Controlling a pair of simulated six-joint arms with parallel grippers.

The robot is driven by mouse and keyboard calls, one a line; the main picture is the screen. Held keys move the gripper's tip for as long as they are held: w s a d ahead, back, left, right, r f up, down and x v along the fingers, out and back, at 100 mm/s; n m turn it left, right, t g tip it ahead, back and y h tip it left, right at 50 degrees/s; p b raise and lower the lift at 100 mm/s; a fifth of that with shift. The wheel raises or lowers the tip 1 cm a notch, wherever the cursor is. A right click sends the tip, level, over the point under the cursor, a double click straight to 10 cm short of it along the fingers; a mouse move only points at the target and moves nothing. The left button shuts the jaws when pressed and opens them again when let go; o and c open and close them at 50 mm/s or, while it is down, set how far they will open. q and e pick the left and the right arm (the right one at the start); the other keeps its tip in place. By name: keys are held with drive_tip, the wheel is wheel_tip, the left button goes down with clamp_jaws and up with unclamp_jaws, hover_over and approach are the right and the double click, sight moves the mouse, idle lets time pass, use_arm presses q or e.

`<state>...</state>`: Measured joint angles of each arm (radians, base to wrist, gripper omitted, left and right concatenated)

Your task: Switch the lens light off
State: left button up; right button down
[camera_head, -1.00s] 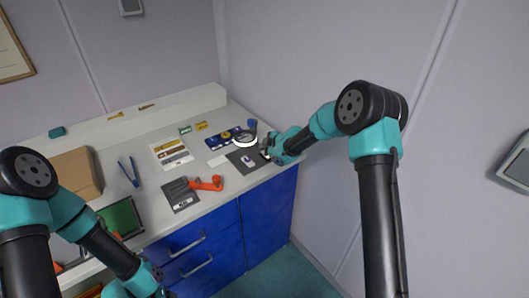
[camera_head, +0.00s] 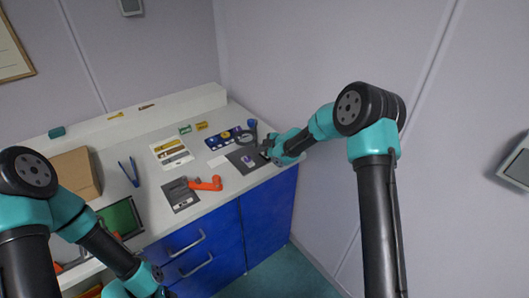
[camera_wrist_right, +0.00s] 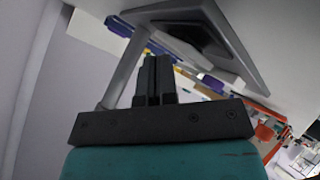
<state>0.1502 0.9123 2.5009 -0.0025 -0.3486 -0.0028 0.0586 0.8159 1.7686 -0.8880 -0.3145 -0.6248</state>
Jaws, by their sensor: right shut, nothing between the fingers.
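The lens (camera_head: 245,138) is a dark ring on a stand at the right back of the worktop, and its ring shows no glow. A dark grey plate (camera_head: 247,160) with a small white-and-purple piece lies in front of it. My right gripper (camera_head: 267,152) is beside the plate's right edge, low over the worktop, shut and empty. In the right wrist view its black fingers (camera_wrist_right: 154,80) are together, with a large grey frame (camera_wrist_right: 245,50) and a slanted grey post close by. My left arm reaches down at the bottom left; its fingers are out of view.
A wall stands close on the right. The worktop's front middle is partly clear.

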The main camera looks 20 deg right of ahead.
drive_tip(key=shift+s+r, duration=0.1)
drive_tip(key=shift+r, duration=0.65)
drive_tip(key=shift+r, duration=0.1)
drive_tip(key=shift+s+d+r, duration=0.1)
drive_tip(key=shift+s+r, duration=0.1)
drive_tip(key=shift+r, duration=1)
drive_tip(key=shift+s+d+r, duration=0.1)
drive_tip(key=shift+s+r, duration=0.05)
drive_tip(key=shift+r, duration=1.05)
